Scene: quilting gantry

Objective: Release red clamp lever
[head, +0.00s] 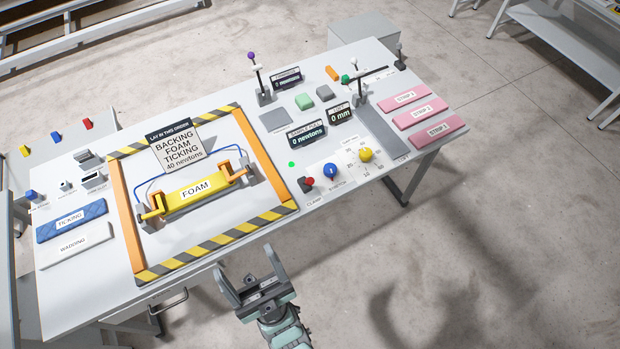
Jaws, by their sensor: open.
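The red clamp lever (310,182) is a small red knob on a dark grey block, near the front edge of the white table, behind a label reading CLAMP (314,203). Whether the lever is raised or lowered is too small to tell. My gripper (245,264) is open and empty. It shows in front of the table's front edge, lower left of the lever and well apart from it.
A blue STRETCH knob (331,170) and a yellow dial (366,155) stand right of the lever. Left is a striped frame (215,241) around a yellow FOAM roll (194,190). A sign (176,146) and upright sticks rise farther back.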

